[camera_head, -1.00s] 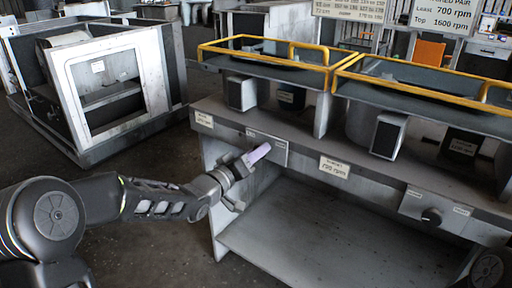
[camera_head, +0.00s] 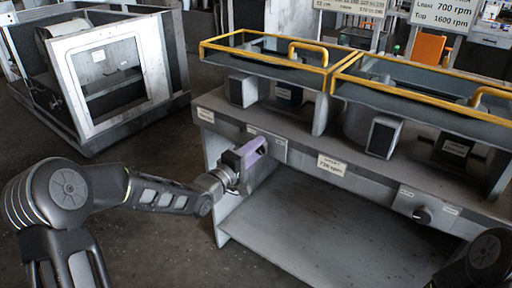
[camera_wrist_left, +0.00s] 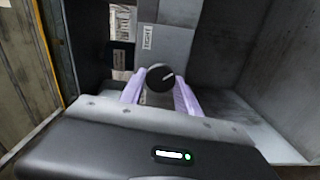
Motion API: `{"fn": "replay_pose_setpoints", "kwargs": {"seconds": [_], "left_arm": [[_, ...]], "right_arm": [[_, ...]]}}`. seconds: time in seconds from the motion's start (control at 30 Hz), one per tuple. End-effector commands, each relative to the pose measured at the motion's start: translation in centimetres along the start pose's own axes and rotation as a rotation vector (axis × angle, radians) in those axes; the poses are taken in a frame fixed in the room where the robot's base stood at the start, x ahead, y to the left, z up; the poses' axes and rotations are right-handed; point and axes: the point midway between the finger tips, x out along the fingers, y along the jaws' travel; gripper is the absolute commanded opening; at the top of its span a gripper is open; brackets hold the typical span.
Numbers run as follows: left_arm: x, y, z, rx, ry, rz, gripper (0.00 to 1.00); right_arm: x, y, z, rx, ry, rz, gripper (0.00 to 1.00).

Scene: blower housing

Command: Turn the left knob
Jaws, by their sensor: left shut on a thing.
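The left knob (camera_wrist_left: 160,77) is a dark round dial with a pale pointer mark, which slants up and to the right in the left wrist view. My left gripper (camera_wrist_left: 160,94) has its two pale purple fingers on either side of the knob and is shut on it. In the head view my left gripper (camera_head: 256,152) is at the left panel on the bench front, where it hides the knob. A second knob (camera_head: 423,215) sits on the right panel, away from my gripper. My right gripper is not in view.
The grey bench (camera_head: 290,155) carries yellow-railed trays (camera_head: 262,50) above and has an open lower shelf (camera_head: 300,210). A small label (camera_head: 331,165) sits between the two panels. A white-framed housing (camera_head: 100,75) stands on the floor at the back left.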

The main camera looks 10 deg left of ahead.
Motion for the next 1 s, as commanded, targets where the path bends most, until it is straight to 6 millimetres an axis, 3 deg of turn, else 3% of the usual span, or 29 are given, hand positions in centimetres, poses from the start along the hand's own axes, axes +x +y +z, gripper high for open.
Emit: {"fn": "replay_pose_setpoints", "kwargs": {"seconds": [0.53, 0.57, 0.8, 1.0], "left_arm": [[0.00, -0.02, -0.05, -0.033, 0.001, 0.001, 0.00], [0.00, -0.02, -0.05, -0.033, 0.001, 0.001, 0.41], [0.00, -0.02, -0.03, -0.032, 0.000, 0.000, 0.60], [0.00, -0.02, -0.01, -0.032, 0.000, 0.000, 0.60]], "right_arm": [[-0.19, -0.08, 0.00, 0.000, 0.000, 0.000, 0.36], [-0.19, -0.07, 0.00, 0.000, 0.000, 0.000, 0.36], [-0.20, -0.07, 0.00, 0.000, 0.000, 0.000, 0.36], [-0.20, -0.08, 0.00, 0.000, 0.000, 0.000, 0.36]]}}
